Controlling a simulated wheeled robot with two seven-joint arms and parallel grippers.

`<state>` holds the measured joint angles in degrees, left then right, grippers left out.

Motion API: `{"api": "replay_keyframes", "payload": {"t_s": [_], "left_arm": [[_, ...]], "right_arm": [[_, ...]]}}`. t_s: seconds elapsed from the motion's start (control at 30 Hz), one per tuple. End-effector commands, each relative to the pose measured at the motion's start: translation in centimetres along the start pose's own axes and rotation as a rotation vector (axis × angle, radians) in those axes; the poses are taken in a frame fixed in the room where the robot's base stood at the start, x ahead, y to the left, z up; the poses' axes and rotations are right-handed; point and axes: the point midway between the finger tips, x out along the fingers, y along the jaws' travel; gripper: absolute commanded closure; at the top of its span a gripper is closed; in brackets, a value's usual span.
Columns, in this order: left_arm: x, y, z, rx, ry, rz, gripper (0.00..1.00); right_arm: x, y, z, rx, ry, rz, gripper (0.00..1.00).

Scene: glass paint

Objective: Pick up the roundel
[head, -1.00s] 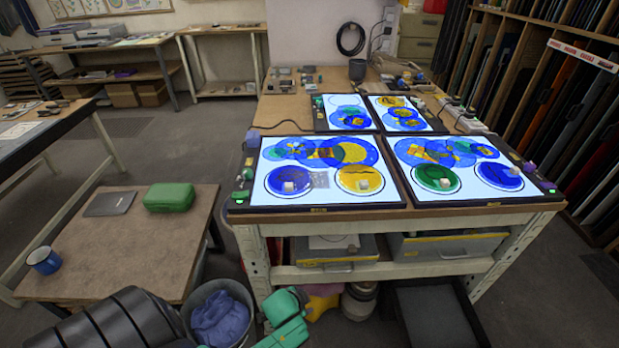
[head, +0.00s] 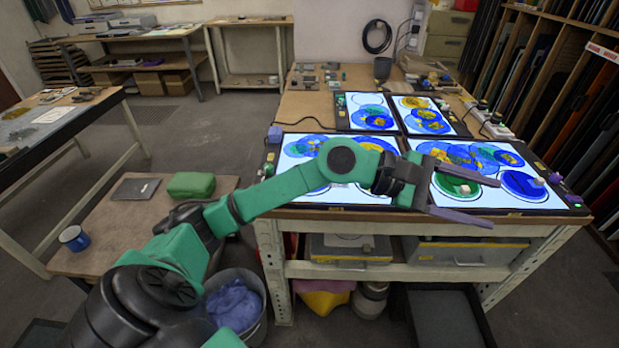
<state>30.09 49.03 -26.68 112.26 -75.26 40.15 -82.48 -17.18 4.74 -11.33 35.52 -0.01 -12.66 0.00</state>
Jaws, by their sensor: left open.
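Round coloured glass roundels lie on lit panels on the workbench. On the front right panel (head: 427,147) are a green roundel (head: 440,187) and a blue roundel (head: 516,181), each with a small pale block on it. Overlapping blue and yellow discs lie behind them. My left gripper (head: 495,204) is open and empty, its fingers pointing right over the front edge of that panel. I cannot tell its exact height. My left arm hides much of the front left panel (head: 352,195) and its front roundels. My right gripper is not in view.
Two smaller lit panels (head: 347,101) lie farther back on the bench. Small tools and a dark cup (head: 382,68) stand behind them. A low table at left holds a blue mug (head: 74,238) and green case (head: 190,185). A sheet rack (head: 560,75) stands right.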

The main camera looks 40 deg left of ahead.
Motion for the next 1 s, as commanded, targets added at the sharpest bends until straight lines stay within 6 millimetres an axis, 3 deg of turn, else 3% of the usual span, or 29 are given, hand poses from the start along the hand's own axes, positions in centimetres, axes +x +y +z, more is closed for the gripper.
{"api": "replay_keyframes", "payload": {"t_s": [0.03,0.07,0.1,0.17,0.2,0.3,0.37,0.47,0.7,1.0], "left_arm": [[-1.5,-0.7,-3.5,0.275,0.181,-0.158,0.38],[-3.2,-1.0,-6.1,0.43,0.301,-0.275,0.38],[-6.3,-0.8,-9.6,0.597,0.46,-0.433,0.38],[-12.3,0.5,-13.6,0.757,0.676,-0.66,0.38],[-16.4,1.4,-15.3,0.81,0.797,-0.796,0.38],[-24.2,2.9,-16.7,0.825,0.984,-1.033,0.38],[-26.8,3.2,-16.8,0.809,1.036,-1.108,0.38],[-28.0,2.9,-17.7,0.797,1.057,-1.156,0.38],[-27.5,1.0,-23.3,0.796,1.052,-1.154,0.38],[-27.4,-0.2,-27.6,0.796,1.05,-1.152,0.38]], "right_arm": [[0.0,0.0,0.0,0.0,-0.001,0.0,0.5],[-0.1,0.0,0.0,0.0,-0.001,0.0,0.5],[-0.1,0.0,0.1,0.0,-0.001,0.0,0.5],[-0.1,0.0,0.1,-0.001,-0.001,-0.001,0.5],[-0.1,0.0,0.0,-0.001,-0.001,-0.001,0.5],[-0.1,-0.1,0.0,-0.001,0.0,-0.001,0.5],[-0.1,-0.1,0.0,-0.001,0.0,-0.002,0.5],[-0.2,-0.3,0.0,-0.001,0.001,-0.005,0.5],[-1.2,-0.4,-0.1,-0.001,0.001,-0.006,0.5],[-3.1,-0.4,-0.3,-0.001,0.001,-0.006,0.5]]}}
